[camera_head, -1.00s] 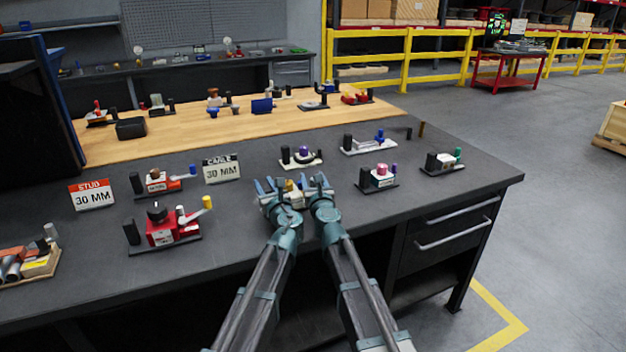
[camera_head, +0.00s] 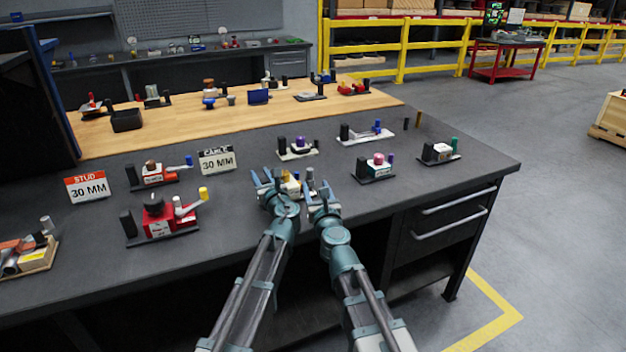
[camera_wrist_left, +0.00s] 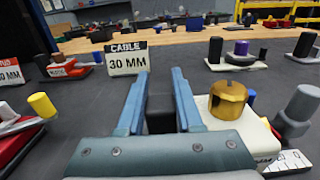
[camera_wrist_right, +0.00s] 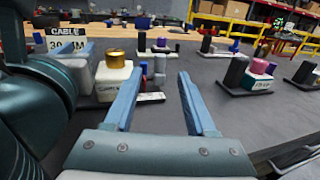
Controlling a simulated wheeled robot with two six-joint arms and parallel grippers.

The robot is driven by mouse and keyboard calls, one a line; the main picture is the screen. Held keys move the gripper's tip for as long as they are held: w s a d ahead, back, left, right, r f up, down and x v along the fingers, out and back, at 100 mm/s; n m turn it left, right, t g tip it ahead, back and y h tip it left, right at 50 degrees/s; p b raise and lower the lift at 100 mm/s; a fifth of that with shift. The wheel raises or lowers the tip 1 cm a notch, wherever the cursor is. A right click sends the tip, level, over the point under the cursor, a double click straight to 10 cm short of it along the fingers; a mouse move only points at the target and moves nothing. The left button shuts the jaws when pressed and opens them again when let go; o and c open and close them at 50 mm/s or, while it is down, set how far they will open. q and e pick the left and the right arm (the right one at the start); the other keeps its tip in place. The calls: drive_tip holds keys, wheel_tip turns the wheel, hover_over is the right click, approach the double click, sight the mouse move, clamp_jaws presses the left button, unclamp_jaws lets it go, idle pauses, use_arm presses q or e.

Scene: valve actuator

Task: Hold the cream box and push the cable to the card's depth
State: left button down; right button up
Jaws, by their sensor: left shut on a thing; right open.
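The cream box (camera_wrist_right: 113,84) has a round brass fitting (camera_wrist_left: 227,98) on top. It sits right of my left gripper's fingers in the left wrist view. My left gripper (camera_head: 268,178) is shut on a dark upright block (camera_wrist_left: 160,119) beside the box. A grey cylinder (camera_wrist_left: 301,108), seemingly the cable end, stands right of the box by a white scale strip (camera_wrist_left: 284,162). My right gripper (camera_head: 319,191) is open and empty, close to the box's right side. The cable's depth in the box cannot be read. The white card (camera_head: 217,161) reads CABLE 30 MM.
A second card (camera_head: 87,187) reads STUD 30 MM. A red fixture with a yellow-tipped lever (camera_head: 158,220) stands to the left. Several small fixtures, one with a pink knob (camera_head: 377,161), stand to the right and behind. Bare dark tabletop (camera_head: 440,185) lies at the right.

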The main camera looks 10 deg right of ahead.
drive_tip(key=shift+s, duration=0.6)
use_arm(q)
drive_tip(key=shift+c, duration=2.4)
unclamp_jaws()
